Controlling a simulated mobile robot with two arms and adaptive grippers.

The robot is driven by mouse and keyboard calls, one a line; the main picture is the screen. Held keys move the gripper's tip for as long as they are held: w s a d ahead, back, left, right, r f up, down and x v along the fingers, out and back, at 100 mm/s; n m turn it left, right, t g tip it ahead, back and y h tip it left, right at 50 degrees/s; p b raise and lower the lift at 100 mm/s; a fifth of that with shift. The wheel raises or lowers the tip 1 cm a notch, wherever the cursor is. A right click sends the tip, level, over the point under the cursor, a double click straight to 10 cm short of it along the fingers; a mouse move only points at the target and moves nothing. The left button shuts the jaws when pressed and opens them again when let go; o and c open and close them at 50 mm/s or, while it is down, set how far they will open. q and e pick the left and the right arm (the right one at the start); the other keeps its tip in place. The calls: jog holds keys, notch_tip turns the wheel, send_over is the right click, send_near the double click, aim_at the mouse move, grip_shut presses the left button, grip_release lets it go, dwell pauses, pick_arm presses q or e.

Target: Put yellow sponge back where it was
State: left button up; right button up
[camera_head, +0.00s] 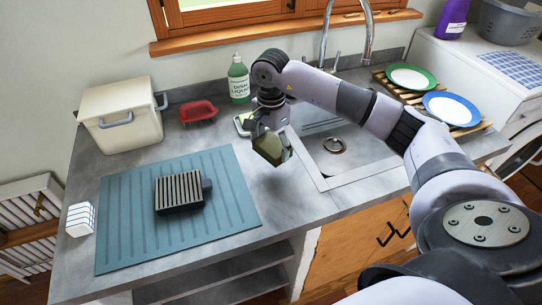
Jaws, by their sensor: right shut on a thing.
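My right gripper (268,134) is shut on the yellow sponge (270,149), which looks dark olive-yellow here. It holds the sponge tilted, above the counter just left of the sink. A small pale dish with some green (241,122) sits on the counter right behind the gripper, partly hidden by it, so its contents are unclear. My left gripper is out of view.
A blue-green mat (232,205) bears a dark ribbed rack (180,191). A green soap bottle (238,80), red holder (198,112) and cream box (120,118) stand behind. The sink (350,165) is right; plates (412,78) sit on a wooden rack. Counter front is clear.

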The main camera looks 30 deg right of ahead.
aim_at(271, 168)
jog(key=shift+f, duration=0.85)
notch_tip(271, 168, down, 3)
jog(key=shift+f+p, duration=0.2)
jog(key=shift+p, duration=0.4)
jog(key=shift+f, duration=0.5)
jog(key=shift+f, duration=0.1)
jog(key=o, duration=1.2)
